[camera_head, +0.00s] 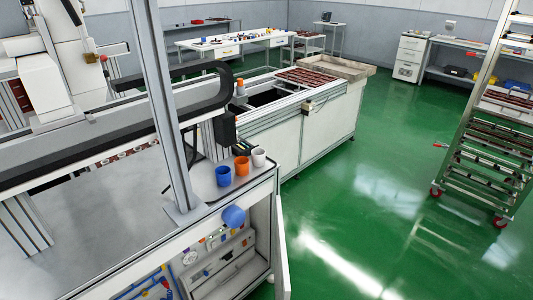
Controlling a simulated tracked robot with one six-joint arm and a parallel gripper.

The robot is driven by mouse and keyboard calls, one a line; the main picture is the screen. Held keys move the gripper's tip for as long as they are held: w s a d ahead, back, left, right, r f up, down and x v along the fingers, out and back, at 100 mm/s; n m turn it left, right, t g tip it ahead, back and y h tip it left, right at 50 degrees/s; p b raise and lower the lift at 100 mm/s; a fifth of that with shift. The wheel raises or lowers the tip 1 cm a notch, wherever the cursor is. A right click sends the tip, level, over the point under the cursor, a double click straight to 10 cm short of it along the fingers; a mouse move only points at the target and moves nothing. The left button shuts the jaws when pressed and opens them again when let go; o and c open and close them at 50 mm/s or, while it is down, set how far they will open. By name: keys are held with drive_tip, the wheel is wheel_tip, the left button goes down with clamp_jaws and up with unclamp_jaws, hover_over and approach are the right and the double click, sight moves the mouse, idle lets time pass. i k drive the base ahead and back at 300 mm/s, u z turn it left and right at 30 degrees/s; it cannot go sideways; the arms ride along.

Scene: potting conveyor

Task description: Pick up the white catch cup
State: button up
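The white catch cup (259,157) stands upright on the right end of the grey metal worktop (205,185), close to its edge. An orange cup (242,166) stands just left of it, and a blue cup (223,175) stands further left, so the three form a short row. The white cup looks unobstructed from this view. My gripper does not show in this frame, so its state and its place relative to the cup cannot be seen.
An upright metal post (165,110) and a black cable chain (215,85) rise left of the cups. Green floor (375,215) is clear to the right, before a wheeled rack (490,130).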

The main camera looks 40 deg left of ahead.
sight(259, 157)
drive_tip(key=i, duration=2.75)
drive_tip(key=z, duration=2.5)
